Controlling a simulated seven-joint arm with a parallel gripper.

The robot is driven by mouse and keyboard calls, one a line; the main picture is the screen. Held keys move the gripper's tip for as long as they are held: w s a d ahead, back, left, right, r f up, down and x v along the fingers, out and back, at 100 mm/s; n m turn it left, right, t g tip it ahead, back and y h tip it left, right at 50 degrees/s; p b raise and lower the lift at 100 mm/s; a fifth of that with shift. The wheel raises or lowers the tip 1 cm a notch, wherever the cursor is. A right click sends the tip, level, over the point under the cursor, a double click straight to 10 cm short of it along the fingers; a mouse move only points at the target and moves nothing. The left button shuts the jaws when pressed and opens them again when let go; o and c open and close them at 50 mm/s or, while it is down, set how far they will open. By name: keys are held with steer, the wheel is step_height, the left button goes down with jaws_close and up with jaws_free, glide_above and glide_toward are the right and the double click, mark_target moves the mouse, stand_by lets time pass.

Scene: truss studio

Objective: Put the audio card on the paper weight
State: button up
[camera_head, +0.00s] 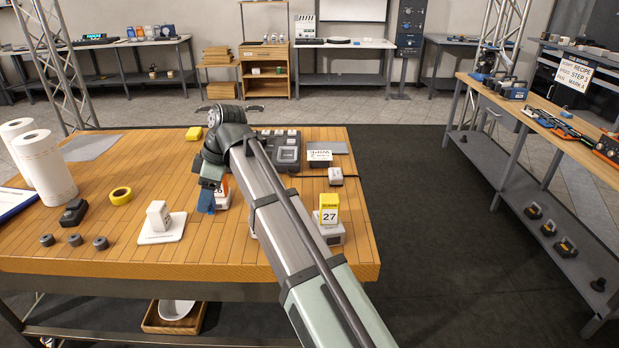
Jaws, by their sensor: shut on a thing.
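My gripper (209,187) is over the middle of the wooden table, pointing down. It is shut on a small blue flat piece (206,204), which looks like the audio card; the fingers and my arm hide part of it. Whether the piece touches the tabletop cannot be told. I cannot identify the paper weight for sure. Several small dark grey round weights (75,240) stand at the table's front left, and a dark block (73,212) lies behind them.
A white block on a white plate (160,238) is left of my gripper. A red-and-white block (222,194) is close on its right. Yellow tape (120,196), paper rolls (45,165), a yellow "27" block (328,211) and a dark keypad device (283,150) also occupy the wooden table (110,262).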

steer(key=w+d+m+t, duration=0.1)
steer(key=w+d+m, duration=0.1)
steer(key=w+d, duration=0.6)
steer(key=w+d+r+m, duration=0.1)
steer(key=w+d, duration=0.4)
steer(key=d, duration=0.6)
steer(key=w+d+m+t, duration=0.1)
steer(key=w+d+m, duration=0.1)
steer(key=w+d, duration=0.6)
steer(key=r+m, duration=0.1)
steer(key=r, duration=0.1)
glide_above(334, 172)
steer(key=shift+f, duration=4.75)
steer(key=shift+f, duration=0.1)
steer(key=o, duration=1)
steer(key=shift+o, duration=0.2)
steer(key=v, duration=1.2)
steer(key=shift+s, duration=0.2)
steer(key=shift+a, duration=0.15)
